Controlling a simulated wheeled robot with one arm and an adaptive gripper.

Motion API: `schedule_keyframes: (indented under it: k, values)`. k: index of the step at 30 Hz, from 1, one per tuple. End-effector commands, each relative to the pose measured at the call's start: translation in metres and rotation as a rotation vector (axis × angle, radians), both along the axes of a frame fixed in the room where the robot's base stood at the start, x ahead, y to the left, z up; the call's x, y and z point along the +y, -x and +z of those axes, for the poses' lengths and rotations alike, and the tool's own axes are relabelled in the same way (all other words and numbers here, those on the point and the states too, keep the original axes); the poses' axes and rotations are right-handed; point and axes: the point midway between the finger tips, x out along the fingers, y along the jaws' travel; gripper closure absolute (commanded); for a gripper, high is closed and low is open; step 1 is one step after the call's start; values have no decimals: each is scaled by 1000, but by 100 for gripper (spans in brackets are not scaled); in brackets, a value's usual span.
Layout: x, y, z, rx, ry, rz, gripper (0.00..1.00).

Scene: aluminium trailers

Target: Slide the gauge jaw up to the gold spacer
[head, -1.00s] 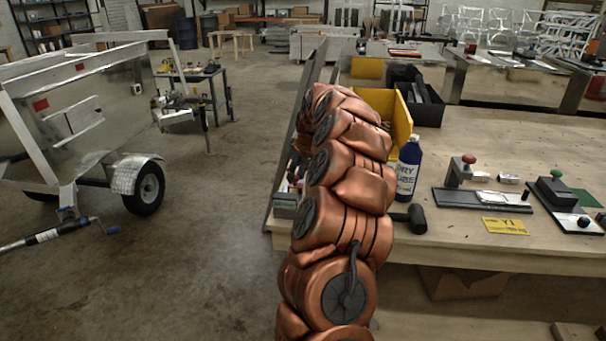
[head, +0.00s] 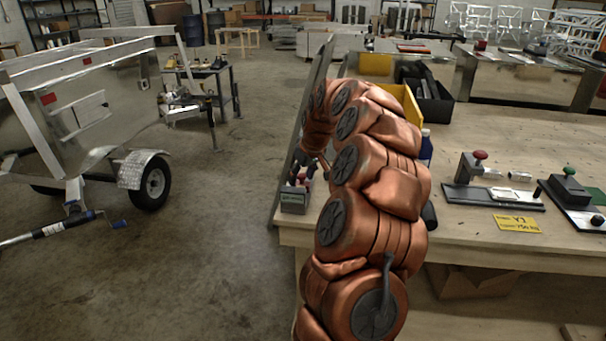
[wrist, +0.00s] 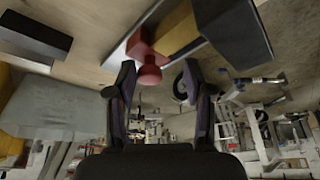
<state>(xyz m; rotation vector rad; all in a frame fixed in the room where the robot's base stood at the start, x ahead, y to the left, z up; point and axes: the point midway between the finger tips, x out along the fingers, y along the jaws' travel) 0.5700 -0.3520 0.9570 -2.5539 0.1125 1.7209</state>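In the wrist view, which is upside down, a red jaw with a round red knob (wrist: 148,68) stands on the bench by a grey metal strip. The gold spacer (wrist: 178,28) is the yellow-gold block beside the red jaw, on its right; I cannot tell whether they touch. My gripper (wrist: 157,82) is open, its two dark fingers apart. The knob shows between the fingertips, close to them; no grip on it is visible. In the head view my gripper (head: 313,166) is small above the bench's left end, and my arm hides much around it.
A grey labelled box (head: 294,200) sits at the bench's left corner. Another red-knobbed fixture (head: 480,170) and a green-knobbed one (head: 568,185) stand right, behind a yellow card (head: 517,223). A blue bottle (head: 426,148) is partly behind my arm. A translucent grey block (wrist: 55,113) is left in the wrist view.

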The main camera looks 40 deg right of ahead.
Motion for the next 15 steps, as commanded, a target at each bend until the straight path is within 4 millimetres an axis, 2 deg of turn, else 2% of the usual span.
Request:
schedule_keyframes:
  k: [8, 11, 15]
  values:
    - [-3, 0, 3, -4, 6, -3, 47]
    - [-3, 2, 9, -7, 8, -4, 47]
    - [-3, 9, 28, -9, 9, -3, 47]
